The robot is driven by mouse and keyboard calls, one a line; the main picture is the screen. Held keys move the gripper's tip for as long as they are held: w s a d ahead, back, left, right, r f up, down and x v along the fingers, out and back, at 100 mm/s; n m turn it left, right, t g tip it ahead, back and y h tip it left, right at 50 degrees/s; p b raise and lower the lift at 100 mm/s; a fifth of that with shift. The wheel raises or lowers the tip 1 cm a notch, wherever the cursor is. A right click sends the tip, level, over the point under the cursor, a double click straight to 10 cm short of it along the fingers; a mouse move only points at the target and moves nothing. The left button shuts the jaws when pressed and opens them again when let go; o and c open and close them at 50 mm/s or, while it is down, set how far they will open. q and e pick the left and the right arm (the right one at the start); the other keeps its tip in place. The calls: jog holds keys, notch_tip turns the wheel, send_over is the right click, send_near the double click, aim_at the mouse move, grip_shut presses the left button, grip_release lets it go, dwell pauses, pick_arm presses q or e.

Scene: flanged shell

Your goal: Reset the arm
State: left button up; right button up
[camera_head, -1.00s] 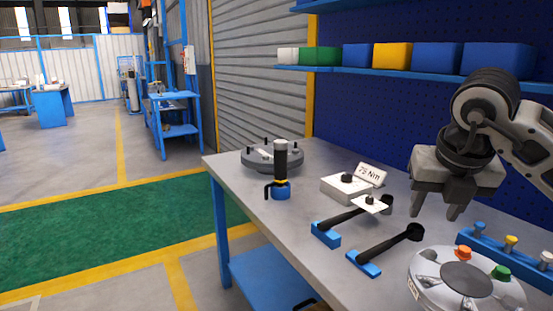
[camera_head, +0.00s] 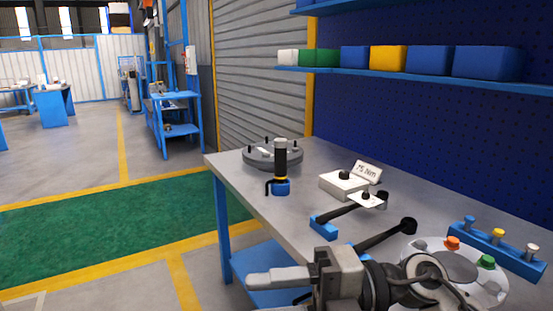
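My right arm comes in from the lower right, low over the near edge of the workbench (camera_head: 300,215). Its gripper (camera_head: 265,280) points left, past the bench's front edge, and holds nothing that I can see. It shows side-on, so the gap between the fingers cannot be judged. The silver flanged shell (camera_head: 455,265), with an orange and a green cap on its rim, sits at the lower right. My arm hides its front part. My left gripper is not in view.
Two black wrenches (camera_head: 386,238) lie mid-bench near a white box (camera_head: 343,185). A blue rack (camera_head: 497,248) stands right. Left of the bench is open floor.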

jog(key=w+d+f+m+t+h, duration=0.3)
jog(key=d+f+m+t+h, duration=0.15)
jog(key=m+t, duration=0.7)
jog(key=w+d+f+m+t+h, duration=0.25)
jog(key=d+f+m+t, duration=0.2)
jog(key=m+t, duration=0.75)
jog(key=s+d+f+m+g+h, duration=0.2)
jog(key=s+f+m+g, duration=0.3)
jog(key=f, duration=0.4)
jog(key=s+d+f+m+g+h+p, duration=0.1)
jog(key=s+d+f+m+g+h, duration=0.2)
jog(key=f, duration=0.7)
jog(key=s+m+g+h, duration=0.2)
jog(key=s+m+g, duration=0.1)
jog(key=s, duration=0.1)
jog(key=shift+s+d, duration=0.2)
